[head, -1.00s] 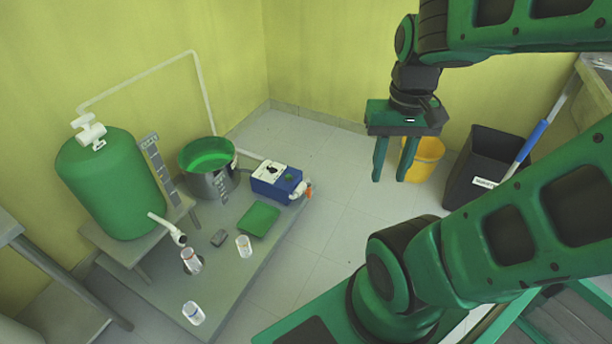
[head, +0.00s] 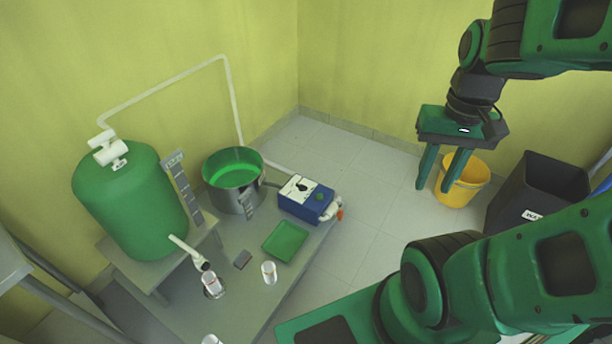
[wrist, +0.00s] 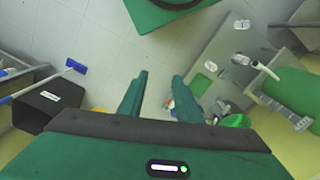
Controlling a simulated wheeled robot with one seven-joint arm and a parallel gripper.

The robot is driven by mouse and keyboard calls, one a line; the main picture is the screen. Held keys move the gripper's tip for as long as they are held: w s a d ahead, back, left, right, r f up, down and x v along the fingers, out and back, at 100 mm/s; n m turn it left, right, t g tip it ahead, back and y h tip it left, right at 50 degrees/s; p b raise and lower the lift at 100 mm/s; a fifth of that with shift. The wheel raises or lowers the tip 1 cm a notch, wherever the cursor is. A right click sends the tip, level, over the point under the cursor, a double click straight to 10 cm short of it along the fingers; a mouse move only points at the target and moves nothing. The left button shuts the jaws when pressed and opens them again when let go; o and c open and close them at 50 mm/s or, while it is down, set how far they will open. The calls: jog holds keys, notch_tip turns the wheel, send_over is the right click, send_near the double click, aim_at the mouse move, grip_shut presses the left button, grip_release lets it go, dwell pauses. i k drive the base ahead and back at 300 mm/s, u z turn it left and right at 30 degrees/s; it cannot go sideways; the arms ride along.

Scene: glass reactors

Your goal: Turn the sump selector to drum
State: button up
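A blue box (head: 305,205) with a white top plate stands on the grey platform. The plate carries a black mark or knob (head: 302,186), and a green round part sits beside it. A white pipe fitting with an orange-red handle (head: 339,214) is at the box's right end. I cannot tell which part is the sump selector; no label is readable. My gripper (head: 435,188) is open and empty, pointing down, well right of the box in the head view. In the wrist view my gripper (wrist: 160,77) shows its fingers apart with floor between them.
A green tank (head: 130,205) on a stand and a steel pot (head: 234,193) of green liquid stand left of the box. A green tray (head: 285,241) and clear cups (head: 269,273) are in front.

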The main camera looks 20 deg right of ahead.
aim_at(301, 189)
jog(key=z, duration=0.1)
jog(key=i, duration=0.55)
jog(key=u, duration=3.1)
jog(key=k, duration=1.45)
jog(key=z, duration=1.05)
